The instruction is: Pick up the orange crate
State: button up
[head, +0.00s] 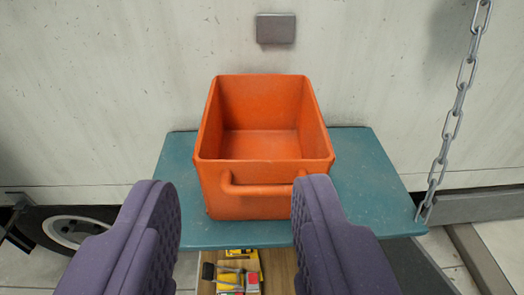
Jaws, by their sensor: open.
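The orange crate (264,146) stands upright on a teal shelf (375,190) in the middle of the head view. It is open at the top and looks empty inside. A bar handle (262,189) sticks out from its front wall. My gripper (240,225) is open, with its two purple padded fingers at the bottom of the view. The fingers are on the near side of the crate, with the handle showing between them. The right finger covers a part of the crate's lower right front. I cannot tell whether it touches the crate.
A chain (456,112) hangs at the shelf's right corner. A pale wall (120,90) with a small grey plate (276,28) stands behind the crate. Below the shelf's front edge is a wooden surface with small coloured items (236,273). A wheel (68,230) shows at lower left.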

aim_at(259, 133)
jog(key=i+l, duration=0.25)
jog(key=i, duration=0.2)
jog(key=i+l, duration=0.25)
jog(key=i, duration=0.2)
jog(key=i+l, duration=0.25)
jog(key=i, duration=0.2)
jog(key=u, duration=0.05)
